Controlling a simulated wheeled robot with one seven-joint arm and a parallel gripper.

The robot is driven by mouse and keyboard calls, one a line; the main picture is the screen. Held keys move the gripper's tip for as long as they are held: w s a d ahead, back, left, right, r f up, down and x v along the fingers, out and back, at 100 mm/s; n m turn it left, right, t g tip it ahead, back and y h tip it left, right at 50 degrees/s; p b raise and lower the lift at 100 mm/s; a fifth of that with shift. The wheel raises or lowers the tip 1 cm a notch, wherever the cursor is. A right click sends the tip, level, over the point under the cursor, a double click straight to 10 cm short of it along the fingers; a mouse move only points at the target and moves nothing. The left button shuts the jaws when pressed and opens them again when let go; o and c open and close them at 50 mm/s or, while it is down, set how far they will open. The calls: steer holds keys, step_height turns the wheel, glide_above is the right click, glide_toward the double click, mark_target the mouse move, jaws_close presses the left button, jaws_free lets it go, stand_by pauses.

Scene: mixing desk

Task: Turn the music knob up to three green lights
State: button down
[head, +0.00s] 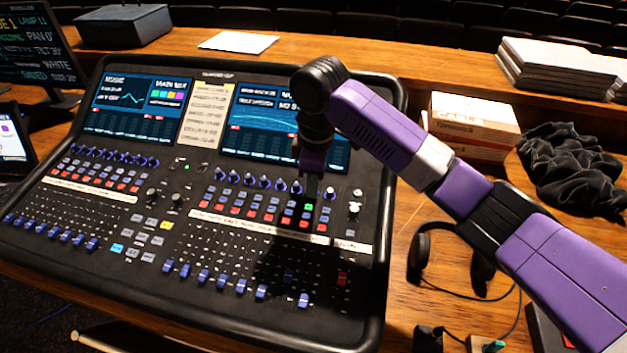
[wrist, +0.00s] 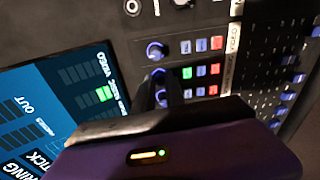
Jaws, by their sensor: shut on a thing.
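My gripper (head: 311,190) reaches down to the knob row on the right part of the mixing desk. In the wrist view my gripper (wrist: 160,82) is shut, its dark fingers on either side of a blue knob (wrist: 158,73), which appears to be the music knob. That knob lines up with a lit green button (wrist: 187,72), also visible in the head view (head: 308,206). In the head view the fingers hide the knob. On the screen in the wrist view, green lights (wrist: 104,93) are lit near the music label; they look like two, but are small.
Another blue knob (wrist: 157,50) is close beside the held one. The mixing desk (head: 389,215) has several faders and buttons around my gripper. Headphones (head: 424,250), a cardboard box (head: 470,130) and a black cloth (head: 575,170) are to the right.

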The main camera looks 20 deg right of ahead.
steer(key=c, duration=1.4)
jaws_free()
steer(key=r, duration=0.7)
steer(key=shift+s+r, duration=0.35)
steer(key=shift+r, duration=0.05)
steer(key=shift+s, duration=0.1)
